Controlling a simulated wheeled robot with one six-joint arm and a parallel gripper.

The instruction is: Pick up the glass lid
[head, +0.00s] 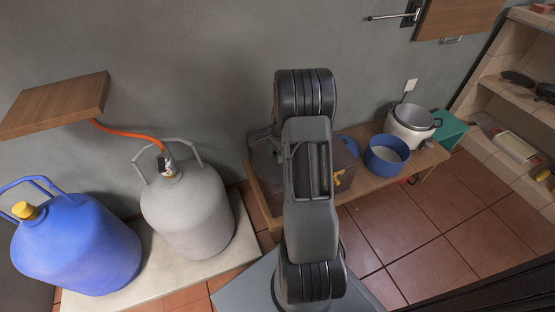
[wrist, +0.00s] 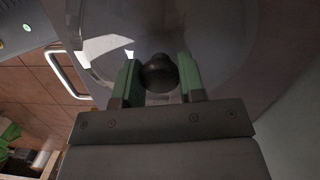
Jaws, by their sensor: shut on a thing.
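The glass lid (wrist: 225,50) fills much of the wrist view, a smooth see-through dome with bright reflections. Its round black knob (wrist: 158,70) sits between the green fingers of my gripper (wrist: 159,80). My gripper is shut on the knob, with one finger on each side. The lid's far rim is not clear, and I cannot tell whether it is resting on something or lifted.
A low wooden bench (head: 431,158) along the wall holds a blue pot (head: 386,156) and a white pot (head: 408,130). A grey gas cylinder (head: 187,215) and a blue one (head: 78,245) stand left. A wooden shelf (head: 55,103) juts above. Tiled floor at right is clear.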

